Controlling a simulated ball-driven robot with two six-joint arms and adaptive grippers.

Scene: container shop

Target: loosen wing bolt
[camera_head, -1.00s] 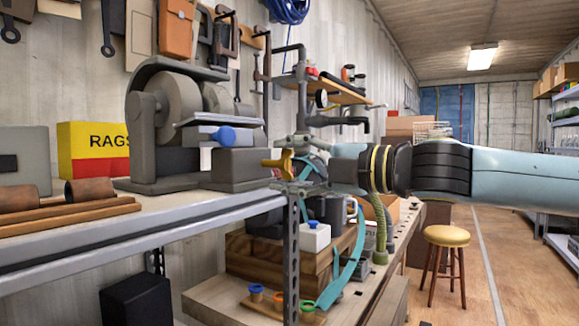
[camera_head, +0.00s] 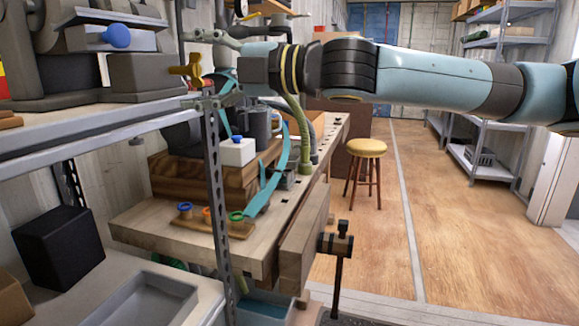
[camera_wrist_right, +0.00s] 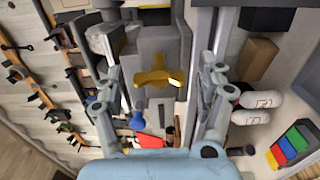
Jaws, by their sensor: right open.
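The gold wing bolt (camera_head: 187,70) sticks out from the right side of the grey machine (camera_head: 150,78) on the upper bench. In the right wrist view the wing bolt (camera_wrist_right: 157,72) lies between the two fingers, with its wings spread sideways. My right gripper (camera_head: 202,68) is open, its fingers above and below the bolt in the head view. In the wrist view the gripper (camera_wrist_right: 163,80) has clear gaps between both fingers and the bolt. I see no contact. A blue knob (camera_head: 116,36) is on the machine's near side. My left gripper is out of view.
A steel upright post (camera_head: 218,190) stands just below the gripper. A lower wooden bench (camera_head: 150,228) holds a white box with a blue knob (camera_head: 237,152) and several coloured rings. A yellow stool (camera_head: 366,147) stands on the open floor at right.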

